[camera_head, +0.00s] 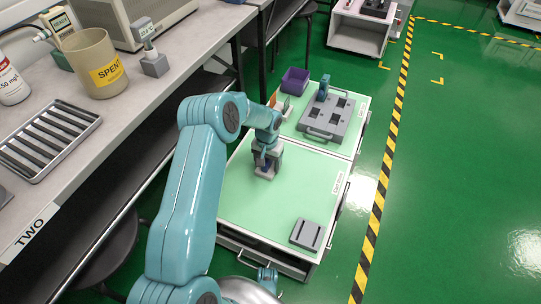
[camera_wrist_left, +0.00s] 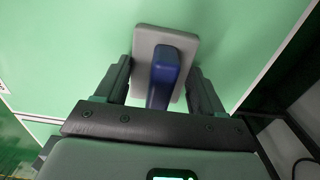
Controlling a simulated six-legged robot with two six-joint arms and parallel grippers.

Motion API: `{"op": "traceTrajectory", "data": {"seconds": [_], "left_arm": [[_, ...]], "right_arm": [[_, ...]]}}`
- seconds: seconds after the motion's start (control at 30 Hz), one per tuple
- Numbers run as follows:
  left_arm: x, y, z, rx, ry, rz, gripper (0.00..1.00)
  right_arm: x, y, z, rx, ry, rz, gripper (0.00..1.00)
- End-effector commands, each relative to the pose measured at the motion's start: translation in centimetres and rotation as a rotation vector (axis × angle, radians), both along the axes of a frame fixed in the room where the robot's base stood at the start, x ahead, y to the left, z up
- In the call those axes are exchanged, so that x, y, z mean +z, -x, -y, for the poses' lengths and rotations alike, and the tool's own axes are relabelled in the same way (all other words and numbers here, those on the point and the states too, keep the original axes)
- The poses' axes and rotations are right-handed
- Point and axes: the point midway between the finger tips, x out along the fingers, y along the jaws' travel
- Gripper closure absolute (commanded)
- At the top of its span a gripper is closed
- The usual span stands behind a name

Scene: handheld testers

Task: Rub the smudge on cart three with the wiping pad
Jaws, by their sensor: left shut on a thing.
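My left gripper (camera_head: 267,163) is over the green top of the nearer cart (camera_head: 240,200), toward its far part. In the left wrist view the gripper (camera_wrist_left: 160,68) is shut on the blue handle of the wiping pad (camera_wrist_left: 146,40). The pad's grey plate lies flat beyond the fingertips, at or just above the green surface; I cannot tell if it touches. A label on this cart is too small to read. I make out no smudge; it may be under the pad or arm. My right gripper does not show.
A grey slotted block (camera_head: 307,234) sits on the nearer cart's front right corner. The farther cart (camera_head: 350,97) carries a grey case (camera_head: 333,118) and a purple bin (camera_head: 295,80). A bench (camera_head: 150,75) with a beige beaker (camera_head: 93,62) and metal tray (camera_head: 45,140) runs along the left.

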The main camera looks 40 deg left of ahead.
Motion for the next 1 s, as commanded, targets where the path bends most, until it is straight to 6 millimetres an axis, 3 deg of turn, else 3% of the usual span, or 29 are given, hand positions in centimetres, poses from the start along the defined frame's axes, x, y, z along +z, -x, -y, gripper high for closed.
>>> {"op": "traceTrajectory", "data": {"seconds": [0.17, 1.0], "left_arm": [[0.0, 0.5, 0.2, 0.001, 0.000, 0.000, 0.56], [-0.5, 6.9, 2.2, -0.001, 0.004, -0.009, 0.56]], "right_arm": [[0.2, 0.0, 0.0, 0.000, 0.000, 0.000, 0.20], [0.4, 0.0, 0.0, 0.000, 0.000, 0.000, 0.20]]}}
